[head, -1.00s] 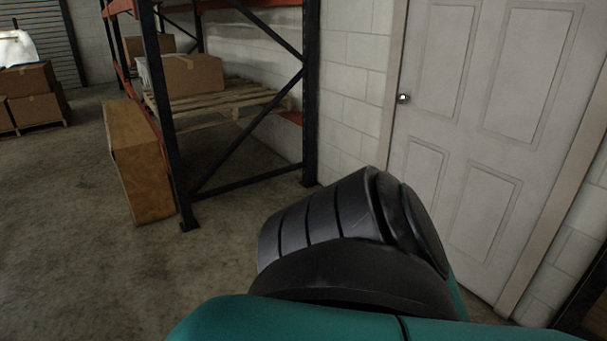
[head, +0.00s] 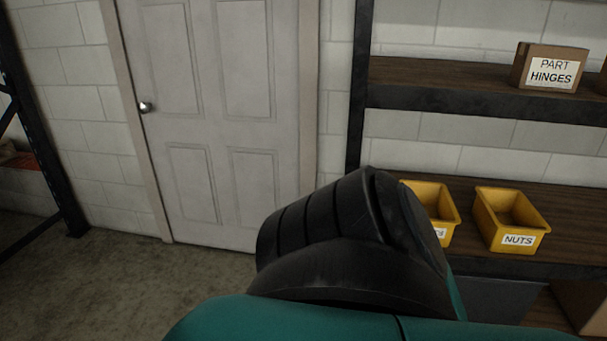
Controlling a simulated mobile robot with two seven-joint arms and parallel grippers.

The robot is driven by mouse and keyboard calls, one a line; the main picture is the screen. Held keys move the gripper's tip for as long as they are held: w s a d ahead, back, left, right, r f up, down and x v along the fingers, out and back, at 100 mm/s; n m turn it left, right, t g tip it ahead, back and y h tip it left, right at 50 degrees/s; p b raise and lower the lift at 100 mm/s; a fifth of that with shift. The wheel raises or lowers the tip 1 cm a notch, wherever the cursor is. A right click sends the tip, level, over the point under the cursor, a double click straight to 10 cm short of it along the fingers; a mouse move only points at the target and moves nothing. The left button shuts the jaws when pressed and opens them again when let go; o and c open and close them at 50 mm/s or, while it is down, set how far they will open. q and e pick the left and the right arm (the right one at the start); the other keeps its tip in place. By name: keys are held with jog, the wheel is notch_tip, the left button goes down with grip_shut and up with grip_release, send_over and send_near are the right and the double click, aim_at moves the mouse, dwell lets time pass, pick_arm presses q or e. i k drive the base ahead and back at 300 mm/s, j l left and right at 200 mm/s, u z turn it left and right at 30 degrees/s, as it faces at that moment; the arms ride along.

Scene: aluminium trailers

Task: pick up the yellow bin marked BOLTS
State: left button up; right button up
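A yellow bin (head: 438,205) stands on a wooden shelf at the right of the head view. My own dark and teal arm covers its left part and most of its white label, so only the last letters show and I cannot read the whole word. A second yellow bin (head: 511,220), labelled NUTS, stands to its right with a gap between them. Both bins look empty from here. Neither of my grippers shows in the view.
The bins' shelf board (head: 575,205) belongs to a dark-framed rack. A cardboard box (head: 550,67) labelled PART HINGES sits on the shelf above. A closed white door (head: 215,120) is left of the rack. Bare concrete floor (head: 120,285) lies in front of the door.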

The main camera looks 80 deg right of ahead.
aim_at(435, 199)
jog(key=z, duration=3.4)
